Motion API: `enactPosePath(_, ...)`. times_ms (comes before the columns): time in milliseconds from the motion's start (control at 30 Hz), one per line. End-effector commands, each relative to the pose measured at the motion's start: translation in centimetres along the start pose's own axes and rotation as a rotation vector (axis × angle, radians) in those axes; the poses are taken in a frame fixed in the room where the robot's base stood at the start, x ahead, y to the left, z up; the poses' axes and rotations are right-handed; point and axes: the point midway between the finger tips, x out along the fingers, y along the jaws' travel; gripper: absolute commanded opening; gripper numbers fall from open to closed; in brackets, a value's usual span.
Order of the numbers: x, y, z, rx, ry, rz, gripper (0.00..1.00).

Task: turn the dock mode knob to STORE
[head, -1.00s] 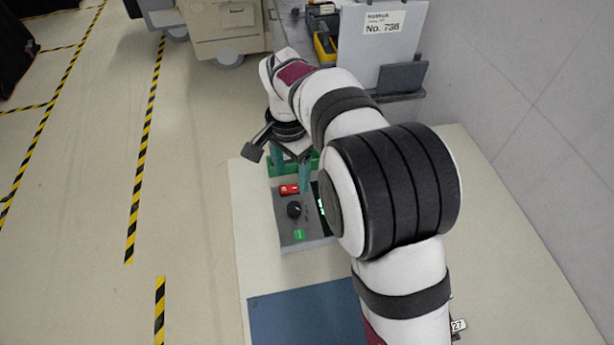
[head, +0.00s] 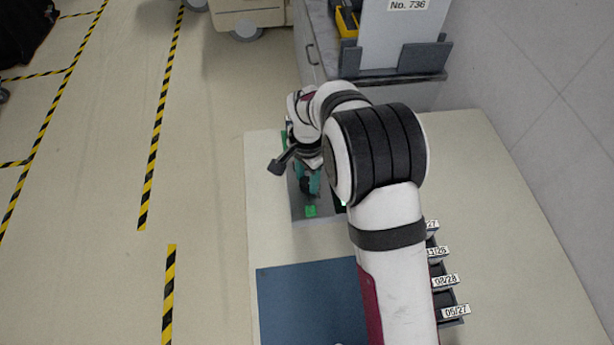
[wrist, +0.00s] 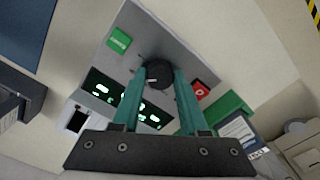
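The round black dock mode knob (wrist: 158,74) sits on a grey panel (wrist: 172,38), with a small pale mark on its face. In the wrist view, my gripper (wrist: 161,75) has its two teal fingers pointing at the panel, one on each side of the knob. The fingertips are level with the knob's edges; I cannot tell whether they press on it. In the head view, my gripper (head: 308,182) is low over the panel (head: 318,211) and mostly covers the knob. No STORE label is readable.
The panel also has a green button (wrist: 119,40), a red switch (wrist: 200,90) and a dark display (wrist: 103,88) with green digits. A green block (wrist: 228,107) stands beside it. A blue mat (head: 305,300) lies in front; labelled bins (head: 445,282) stand right.

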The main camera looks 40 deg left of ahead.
Motion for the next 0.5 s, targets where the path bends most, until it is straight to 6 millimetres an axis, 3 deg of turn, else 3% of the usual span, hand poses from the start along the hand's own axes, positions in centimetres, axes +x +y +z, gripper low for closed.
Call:
enactPosePath(33,-0.01,0.0,0.0,0.0,0.0,0.0,0.32)
enactPosePath(200,-0.02,0.0,0.0,0.0,0.0,0.0,0.02)
enactPosePath(500,-0.04,0.01,-0.01,-0.018,0.0,0.0,0.0)
